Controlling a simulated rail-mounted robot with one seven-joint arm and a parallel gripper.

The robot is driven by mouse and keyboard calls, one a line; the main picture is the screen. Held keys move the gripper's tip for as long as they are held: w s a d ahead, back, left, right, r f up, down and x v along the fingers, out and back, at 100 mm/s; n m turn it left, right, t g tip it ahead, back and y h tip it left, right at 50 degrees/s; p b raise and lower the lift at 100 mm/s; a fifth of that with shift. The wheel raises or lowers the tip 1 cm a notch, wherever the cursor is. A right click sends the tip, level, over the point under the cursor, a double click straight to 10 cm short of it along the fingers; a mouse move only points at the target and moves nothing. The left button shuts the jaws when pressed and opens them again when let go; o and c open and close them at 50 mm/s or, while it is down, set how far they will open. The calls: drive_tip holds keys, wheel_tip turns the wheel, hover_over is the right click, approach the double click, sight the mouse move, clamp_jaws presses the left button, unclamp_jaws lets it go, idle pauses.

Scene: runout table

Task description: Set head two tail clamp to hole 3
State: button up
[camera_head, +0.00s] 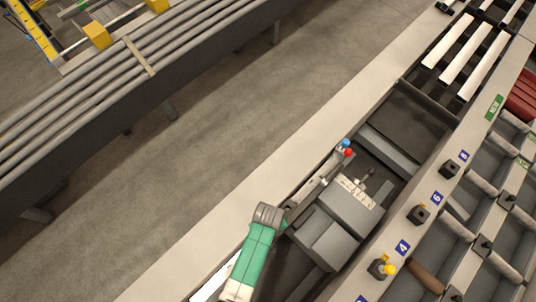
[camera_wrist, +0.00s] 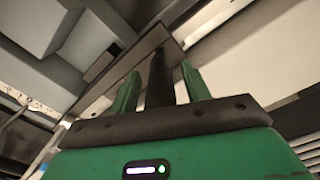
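My green gripper (camera_wrist: 160,70) has its two fingers apart in the wrist view. A dark upright bar (camera_wrist: 159,82) stands between them, with a narrow gap showing on each side. In the head view my green and grey arm reaches in from the bottom, and its end lies at the left side of a grey block-shaped unit (camera_head: 328,238). The fingers are not clear there. A pale strip with dark marks (camera_head: 354,190) lies on top of the unit. A small lever (camera_head: 367,175) stands behind it. Which part is the tail clamp, and its hole numbers, I cannot tell.
A red knob (camera_head: 348,153) and a blue knob (camera_head: 346,143) stand beyond the unit. Blue number plates 4 (camera_head: 403,247), 6 (camera_head: 437,198) and 8 (camera_head: 463,156) line the right rail. A yellow knob (camera_head: 389,269) stands near plate 4. Grey floor (camera_head: 215,150) is clear at left.

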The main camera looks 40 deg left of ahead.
wheel_tip(320, 180, up, 8)
drive_tip(key=shift+f+p, duration=0.1)
drive_tip(key=shift+p, duration=0.55)
